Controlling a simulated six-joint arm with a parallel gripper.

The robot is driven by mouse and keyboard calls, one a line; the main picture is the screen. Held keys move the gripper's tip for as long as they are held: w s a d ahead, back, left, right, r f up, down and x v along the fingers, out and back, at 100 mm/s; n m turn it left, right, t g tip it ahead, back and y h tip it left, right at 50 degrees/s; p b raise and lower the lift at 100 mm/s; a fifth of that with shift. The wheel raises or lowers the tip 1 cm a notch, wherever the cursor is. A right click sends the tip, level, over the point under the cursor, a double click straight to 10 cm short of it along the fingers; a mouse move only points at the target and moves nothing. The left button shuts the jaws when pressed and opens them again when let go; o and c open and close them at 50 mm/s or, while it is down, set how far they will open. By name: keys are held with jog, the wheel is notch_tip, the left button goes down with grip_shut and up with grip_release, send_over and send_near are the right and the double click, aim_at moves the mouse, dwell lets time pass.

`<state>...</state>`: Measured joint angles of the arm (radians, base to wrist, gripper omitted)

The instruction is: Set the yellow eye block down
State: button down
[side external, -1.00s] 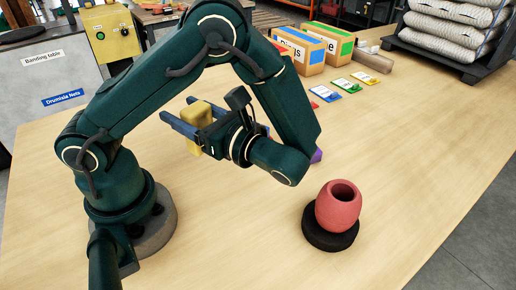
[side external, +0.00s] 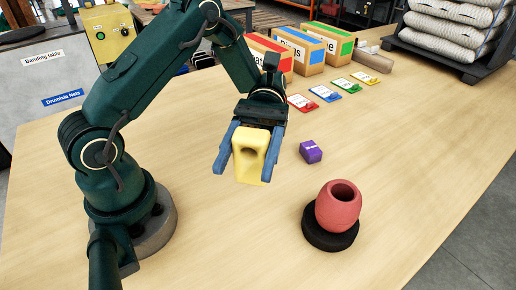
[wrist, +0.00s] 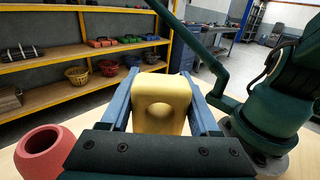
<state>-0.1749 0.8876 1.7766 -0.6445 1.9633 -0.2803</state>
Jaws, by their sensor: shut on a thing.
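The yellow eye block (side external: 251,156) has a round hole through it. My gripper (side external: 245,155) is shut on it, with one blue finger on each side. The block appears held above the tan table, left of the purple block, though its exact height is hard to tell. In the wrist view the yellow block (wrist: 160,103) sits between the two blue fingers of my gripper (wrist: 163,100), with its hole facing the camera.
A red hollow pot (side external: 339,205) stands on a black round base (side external: 329,236) to the right. The front middle of the table (side external: 235,235) is clear.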

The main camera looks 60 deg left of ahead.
jog(key=shift+s+d+f, duration=1)
jog(key=shift+d+f, duration=0.6)
jog(key=shift+f, duration=0.2)
jog(key=shift+s+d+f, duration=1)
jog(key=shift+d+f, duration=0.65)
jog(key=shift+f, duration=0.15)
jog(key=shift+s+d+f, duration=1)
jog(key=shift+d+f, duration=0.6)
jog(key=shift+f, duration=0.2)
jog(key=shift+f, duration=0.1)
jog(key=shift+c, duration=0.6)
grip_release()
jog(key=shift+v, duration=3.8)
